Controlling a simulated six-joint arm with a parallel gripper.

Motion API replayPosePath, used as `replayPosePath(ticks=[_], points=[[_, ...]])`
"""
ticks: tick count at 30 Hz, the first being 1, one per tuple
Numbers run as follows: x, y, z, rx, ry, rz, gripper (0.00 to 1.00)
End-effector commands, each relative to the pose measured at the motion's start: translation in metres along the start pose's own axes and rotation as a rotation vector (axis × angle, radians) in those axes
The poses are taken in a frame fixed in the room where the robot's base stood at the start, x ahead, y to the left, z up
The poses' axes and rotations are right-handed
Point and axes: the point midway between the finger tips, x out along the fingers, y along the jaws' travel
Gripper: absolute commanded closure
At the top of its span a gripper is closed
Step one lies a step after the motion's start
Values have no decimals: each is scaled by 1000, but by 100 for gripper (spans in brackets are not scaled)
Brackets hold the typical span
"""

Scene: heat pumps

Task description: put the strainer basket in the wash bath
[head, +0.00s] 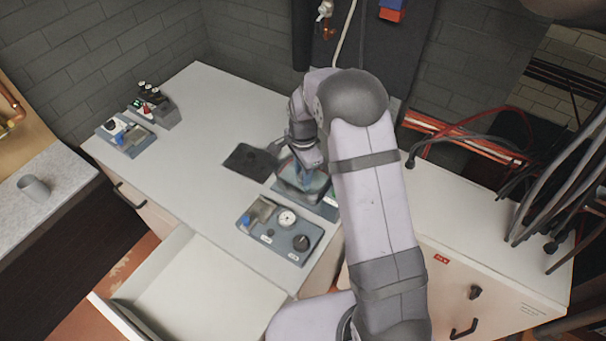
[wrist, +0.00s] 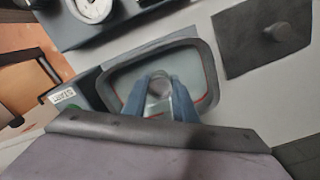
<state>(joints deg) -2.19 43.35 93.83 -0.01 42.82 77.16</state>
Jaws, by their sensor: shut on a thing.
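My gripper (wrist: 160,100) is shut on the strainer basket (wrist: 159,88), a small light, round thing between its two blue fingers in the wrist view. The wash bath (wrist: 205,62) is a dark-rimmed rectangular basin with a pale inside, and the fingers and basket appear over its opening. I cannot tell how far down the basket is. In the head view the bath (head: 291,192) stands on the worktop, partly hidden by my arm, with my gripper (head: 306,178) over it.
A dark square mat or lid with a knob (head: 252,161) lies left of the bath. A gauge panel (head: 280,229) stands in front of it. A drawer (head: 190,290) is open at the front. The worktop's left middle (head: 190,130) is clear. A cup (head: 34,188) stands far left.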

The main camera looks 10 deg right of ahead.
Motion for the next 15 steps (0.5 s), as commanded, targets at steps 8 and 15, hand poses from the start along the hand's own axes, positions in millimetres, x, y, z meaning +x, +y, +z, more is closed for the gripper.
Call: replayPosePath(ticks=[8,15], points=[[3,0,0,0,0,-1,97],[6,0,0,0,0,0,63]])
